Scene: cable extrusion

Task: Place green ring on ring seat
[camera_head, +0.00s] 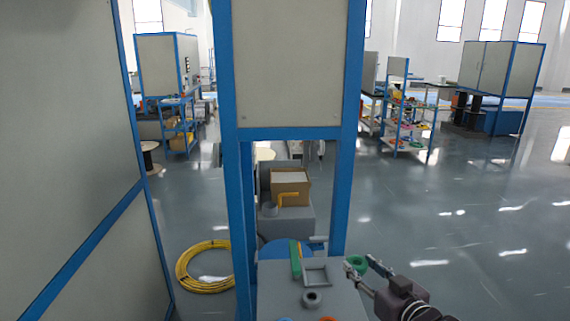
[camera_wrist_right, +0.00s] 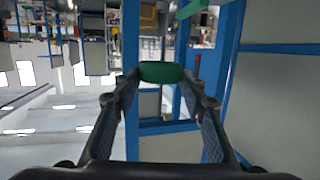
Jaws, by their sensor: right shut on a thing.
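The green ring (camera_head: 356,262) is between the fingertips of my right gripper (camera_head: 363,267), off the right edge of the grey worktop (camera_head: 278,299). In the right wrist view the green ring (camera_wrist_right: 160,72) shows edge-on, held between the two fingertips. A grey round piece with a dark hole (camera_head: 311,298), which looks like the ring seat, stands on the worktop, left of and nearer than the gripper. The ring is apart from it. My left gripper is not in view.
Blue posts (camera_head: 340,190) of a cabinet rise behind. A yellow cable coil (camera_head: 204,267) lies on the floor left.

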